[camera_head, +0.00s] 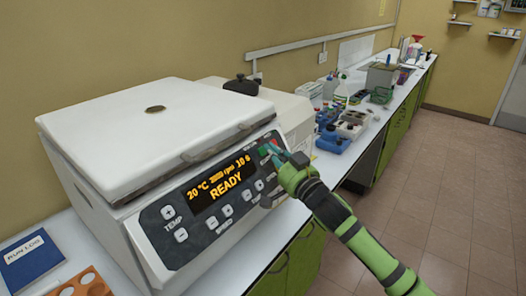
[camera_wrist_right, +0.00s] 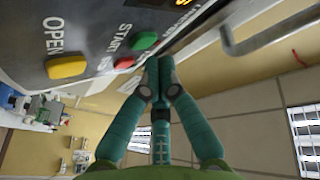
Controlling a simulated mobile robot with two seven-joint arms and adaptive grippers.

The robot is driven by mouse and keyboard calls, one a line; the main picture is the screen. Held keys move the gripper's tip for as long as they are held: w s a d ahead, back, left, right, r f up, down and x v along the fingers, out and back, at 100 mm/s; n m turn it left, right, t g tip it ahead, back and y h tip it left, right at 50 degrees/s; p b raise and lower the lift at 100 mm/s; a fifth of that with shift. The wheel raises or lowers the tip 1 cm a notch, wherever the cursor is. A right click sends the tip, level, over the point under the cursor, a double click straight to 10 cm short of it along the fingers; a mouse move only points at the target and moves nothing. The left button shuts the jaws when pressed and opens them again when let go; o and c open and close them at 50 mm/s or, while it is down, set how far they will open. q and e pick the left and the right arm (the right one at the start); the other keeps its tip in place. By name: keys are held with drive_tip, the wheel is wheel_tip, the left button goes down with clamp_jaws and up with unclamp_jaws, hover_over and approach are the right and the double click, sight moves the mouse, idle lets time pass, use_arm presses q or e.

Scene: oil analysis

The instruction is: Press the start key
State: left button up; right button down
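The start key is a green oval button (camera_wrist_right: 144,41) beside the word START on the centrifuge's dark panel (camera_head: 190,220). In the wrist view a red key (camera_wrist_right: 125,63) and a yellow OPEN key (camera_wrist_right: 68,67) lie to its left. My right gripper (camera_wrist_right: 159,60) has its teal fingers drawn together with nothing between them. Its tips are close to the green key, just below and right of it in the wrist view; I cannot tell whether they touch the panel. In the head view the right gripper (camera_head: 278,157) is at the panel's right end and partly covers the keys there. My left gripper is not seen.
The white centrifuge lid (camera_head: 150,125) is closed and the display (camera_head: 222,185) reads READY. Blue racks (camera_head: 332,142) and bottles stand farther along the bench. A blue book (camera_head: 32,260) and an orange rack (camera_head: 85,285) lie at the near left. The floor at right is clear.

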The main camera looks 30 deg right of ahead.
drive_tip(key=shift+w+a+f, duration=0.15)
drive_tip(key=shift+w+f, duration=0.1)
drive_tip(key=shift+w, duration=0.1)
drive_tip(key=shift+w+a+f, duration=0.1)
drive_tip(key=shift+w+f, duration=0.1)
drive_tip(key=shift+w, duration=0.05)
idle(0.8)
idle(0.4)
drive_tip(key=shift+s+d+r+p, duration=0.25)
drive_tip(key=shift+s+r+p, duration=0.2)
drive_tip(key=shift+s+p, duration=0.2)
drive_tip(key=s+r+p, duration=0.1)
drive_tip(key=s+d+p, duration=0.1)
drive_tip(key=s+r+p, duration=0.1)
drive_tip(key=shift+s+d+r, duration=0.3)
drive_tip(key=shift+s+r, duration=0.05)
drive_tip(key=shift+s, duration=0.05)
